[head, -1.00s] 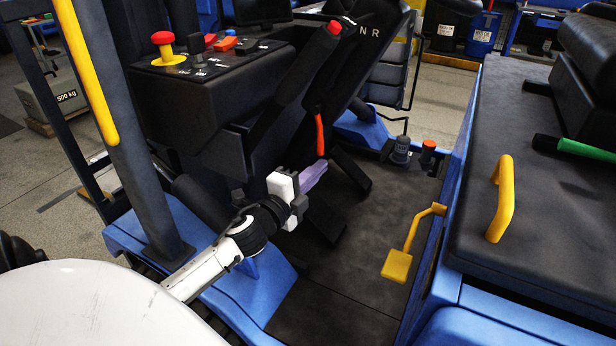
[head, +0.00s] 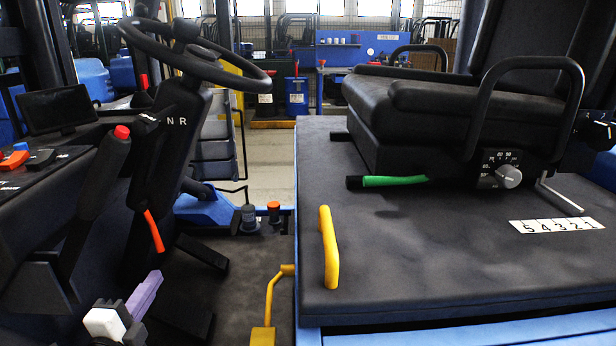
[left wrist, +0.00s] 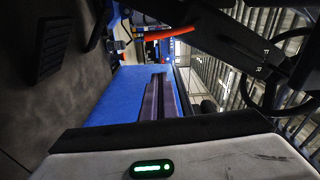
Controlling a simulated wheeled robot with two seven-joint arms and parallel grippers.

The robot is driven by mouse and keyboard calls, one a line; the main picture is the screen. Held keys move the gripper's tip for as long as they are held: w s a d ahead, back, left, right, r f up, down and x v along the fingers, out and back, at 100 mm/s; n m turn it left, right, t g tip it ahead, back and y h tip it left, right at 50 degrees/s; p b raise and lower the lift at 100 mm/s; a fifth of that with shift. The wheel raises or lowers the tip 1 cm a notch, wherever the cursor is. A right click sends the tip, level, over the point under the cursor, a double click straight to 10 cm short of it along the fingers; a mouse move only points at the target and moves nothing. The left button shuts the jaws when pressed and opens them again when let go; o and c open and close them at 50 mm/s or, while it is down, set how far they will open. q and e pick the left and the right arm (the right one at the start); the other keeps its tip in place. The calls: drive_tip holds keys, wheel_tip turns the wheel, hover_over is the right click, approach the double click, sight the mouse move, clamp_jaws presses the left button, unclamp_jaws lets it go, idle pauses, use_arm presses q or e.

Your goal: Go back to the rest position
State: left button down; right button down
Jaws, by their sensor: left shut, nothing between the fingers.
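My left gripper (head: 148,287) shows at the lower left of the head view, with its white body and pale purple fingers. The fingers are together and nothing is between them. It is in the cab's footwell area, below the red-tipped lever (head: 154,231) and left of the yellow pedal (head: 262,336). In the left wrist view the closed fingers (left wrist: 160,97) point ahead against a blue surface (left wrist: 120,93). Most of my left arm is out of the head view. My right gripper does not show.
The steering wheel (head: 190,52) and its column stand above the gripper. A black console (head: 45,165) with levers is at the left. To the right is a dark deck (head: 430,265) with a yellow handle (head: 328,247) and a black seat (head: 455,110). Dark floor lies between.

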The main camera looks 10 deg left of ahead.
use_arm(q)
drive_tip(key=s+d+f+n+g+h, duration=0.1)
drive_tip(key=s+d+f+n+g, duration=0.15)
drive_tip(key=s+d+f, duration=0.35)
drive_tip(key=s+d+f+n+g+h, duration=0.1)
drive_tip(key=s+d+f+n+g, duration=0.2)
drive_tip(key=f, duration=0.6)
drive_tip(key=s+d+f+n+g+h, duration=0.1)
drive_tip(key=s+d+f+n, duration=0.3)
drive_tip(key=d, duration=0.4)
drive_tip(key=s+d+f+n+g+h, duration=0.2)
drive_tip(key=s+d+f+n, duration=0.2)
drive_tip(key=s+d+f, duration=0.3)
drive_tip(key=shift+s+d+g, duration=0.35)
drive_tip(key=shift+s+d, duration=0.15)
drive_tip(key=shift+s, duration=0.75)
